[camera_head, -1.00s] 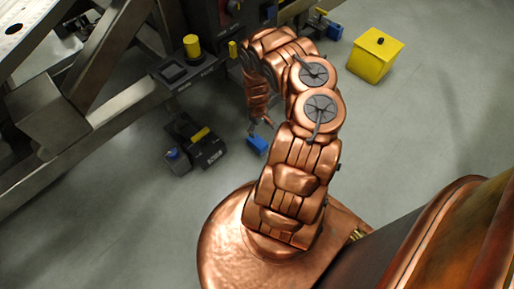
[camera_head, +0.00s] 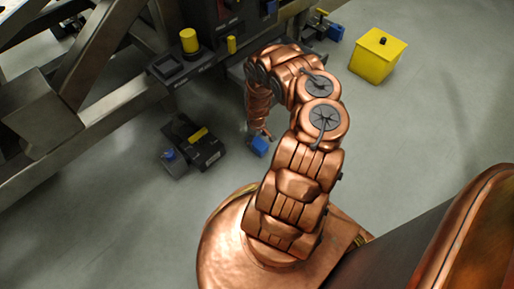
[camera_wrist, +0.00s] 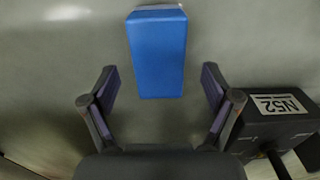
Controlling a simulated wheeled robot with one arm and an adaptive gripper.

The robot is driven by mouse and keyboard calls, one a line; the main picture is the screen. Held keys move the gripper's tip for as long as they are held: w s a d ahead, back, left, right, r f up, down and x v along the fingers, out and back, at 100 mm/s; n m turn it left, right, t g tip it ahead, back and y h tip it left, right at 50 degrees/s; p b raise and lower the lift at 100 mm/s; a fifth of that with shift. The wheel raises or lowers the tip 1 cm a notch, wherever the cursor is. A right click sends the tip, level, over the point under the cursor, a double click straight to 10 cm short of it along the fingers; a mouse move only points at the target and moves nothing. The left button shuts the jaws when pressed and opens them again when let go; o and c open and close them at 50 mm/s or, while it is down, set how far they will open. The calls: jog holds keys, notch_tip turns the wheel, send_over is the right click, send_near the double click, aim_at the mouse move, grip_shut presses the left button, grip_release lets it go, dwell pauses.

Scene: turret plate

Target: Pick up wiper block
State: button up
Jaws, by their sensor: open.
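The wiper block appears to be the plain blue block (camera_head: 259,147) on the grey floor, below the end of my arm in the head view. In the wrist view the blue block (camera_wrist: 157,52) lies ahead, lengthwise, centred between my fingers. My gripper (camera_wrist: 160,78) is open and empty, with one finger to each side of the block and a gap on both sides. In the head view my gripper (camera_head: 266,134) is small and just above the block; the height between them is hard to tell.
A black box with an N52 label (camera_wrist: 277,115) stands close to the right finger in the wrist view. In the head view a black device with a yellow bar (camera_head: 205,150) is left of the block. A yellow cube (camera_head: 376,57) stands back right. A metal frame (camera_head: 115,112) is left.

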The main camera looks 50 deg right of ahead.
aim_at(257, 142)
notch_tip(257, 142, down, 3)
jog(key=shift+f+b, duration=0.15)
jog(key=shift+b, duration=0.9)
jog(key=shift+c, duration=0.3)
jog(key=c, duration=1.2)
jog(key=shift+r, duration=0.2)
jog(key=shift+c, duration=0.2)
jog(key=shift+r+p, duration=0.65)
jog(key=shift+p, duration=0.1)
jog(key=r+p, duration=0.2)
jog(key=shift+s+d+r+p, duration=0.2)
jog(key=shift+s+r+p, duration=0.05)
jog(key=shift+r+p, duration=0.15)
jog(key=s+d+p, duration=0.5)
jog(key=s+d, duration=0.4)
jog(key=s, duration=0.3)
jog(key=shift+s+r, duration=0.35)
jog(key=shift+s, duration=0.05)
jog(key=shift+a, duration=0.1)
